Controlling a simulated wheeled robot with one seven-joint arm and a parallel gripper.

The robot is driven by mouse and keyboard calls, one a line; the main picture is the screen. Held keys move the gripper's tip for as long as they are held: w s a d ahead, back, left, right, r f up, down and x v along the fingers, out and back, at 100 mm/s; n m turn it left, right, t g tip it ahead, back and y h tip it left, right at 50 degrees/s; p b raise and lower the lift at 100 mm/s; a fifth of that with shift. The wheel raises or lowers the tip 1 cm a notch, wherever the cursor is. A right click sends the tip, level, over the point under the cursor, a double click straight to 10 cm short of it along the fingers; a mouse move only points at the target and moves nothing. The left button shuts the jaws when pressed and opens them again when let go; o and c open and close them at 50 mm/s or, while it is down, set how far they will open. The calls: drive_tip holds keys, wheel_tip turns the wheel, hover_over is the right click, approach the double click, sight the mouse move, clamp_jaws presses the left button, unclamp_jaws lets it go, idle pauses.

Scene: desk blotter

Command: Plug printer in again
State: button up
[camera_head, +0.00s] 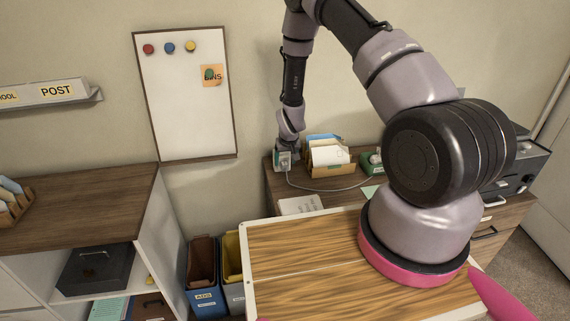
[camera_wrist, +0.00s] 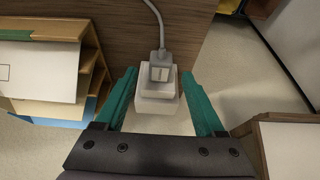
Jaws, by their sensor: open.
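In the wrist view a small pale plug (camera_wrist: 160,66) on a grey cable (camera_wrist: 157,22) lies against a white stepped block (camera_wrist: 156,92). I cannot tell whether the plug is seated in it. My gripper (camera_wrist: 158,74) has its teal fingers apart, one on each side of the plug and block, with gaps showing. In the head view my gripper (camera_head: 284,161) is at the back desk's left end. The cable (camera_head: 330,190) runs right from there along the desk. A dark machine (camera_head: 522,162), perhaps the printer, stands at the right, partly hidden by my arm.
A wooden file holder (camera_head: 327,170) with papers stands right of my gripper; it also shows in the wrist view (camera_wrist: 95,70). A green device (camera_head: 371,163) sits beyond it. Bins (camera_head: 203,275) stand on the floor left of the desk. A whiteboard (camera_head: 187,110) hangs behind.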

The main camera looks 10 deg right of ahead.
drive_tip(key=v, duration=0.8)
drive_tip(key=shift+s, duration=0.15)
drive_tip(key=shift+r, duration=0.15)
